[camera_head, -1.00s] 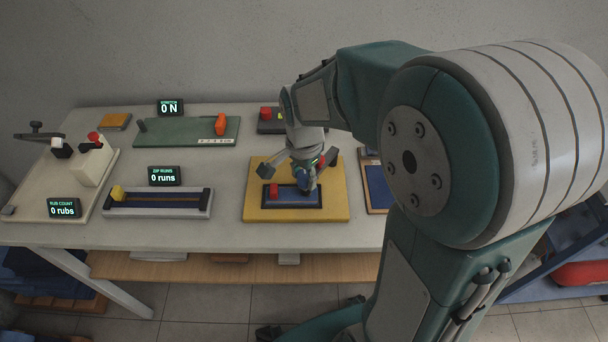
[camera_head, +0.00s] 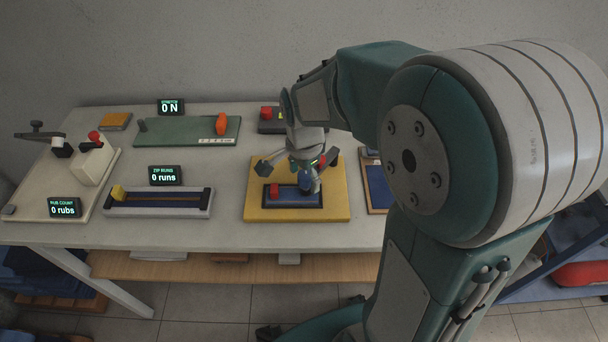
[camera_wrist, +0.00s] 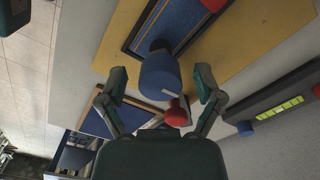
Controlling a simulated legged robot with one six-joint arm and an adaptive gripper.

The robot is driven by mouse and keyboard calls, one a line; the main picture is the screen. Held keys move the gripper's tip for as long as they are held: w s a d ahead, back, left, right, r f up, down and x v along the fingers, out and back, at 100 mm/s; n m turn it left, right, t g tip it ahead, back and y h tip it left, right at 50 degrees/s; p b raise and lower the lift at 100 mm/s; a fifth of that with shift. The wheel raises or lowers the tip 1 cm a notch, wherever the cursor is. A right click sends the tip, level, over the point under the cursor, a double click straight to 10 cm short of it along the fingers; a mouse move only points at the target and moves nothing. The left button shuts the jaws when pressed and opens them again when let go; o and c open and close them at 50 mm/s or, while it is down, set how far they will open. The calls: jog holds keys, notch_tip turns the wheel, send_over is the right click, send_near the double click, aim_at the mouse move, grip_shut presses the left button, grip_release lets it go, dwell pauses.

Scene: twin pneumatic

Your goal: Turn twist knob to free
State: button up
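The blue round knob (camera_head: 305,181) stands at the right end of a blue panel (camera_head: 295,202) on a yellow board (camera_head: 335,211). In the wrist view the blue knob (camera_wrist: 158,76) has a short pale mark on its near edge. My gripper (camera_wrist: 160,84) is open, with one finger on each side of the knob and visible gaps between. I cannot tell how far above it the fingertips are. In the head view my gripper partly covers the board.
A red block (camera_head: 274,190) sits at the panel's left end. A slider unit with a yellow block (camera_head: 117,193) stands to the left, and a green board with an orange handle (camera_head: 221,123) behind. Another red-topped box (camera_head: 267,113) is behind my gripper.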

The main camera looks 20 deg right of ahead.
aim_at(304, 175)
jog(key=shift+r, duration=0.15)
notch_tip(304, 175, up, 12)
dwell(0.5)
dwell(0.3)
jog(key=s+n+t, duration=0.5)
jog(key=s+n, duration=0.8)
jog(key=shift+s+d+r+n+t, duration=0.25)
jog(key=shift+s+r+n+t, duration=0.05)
jog(key=shift+s+r+n, duration=0.1)
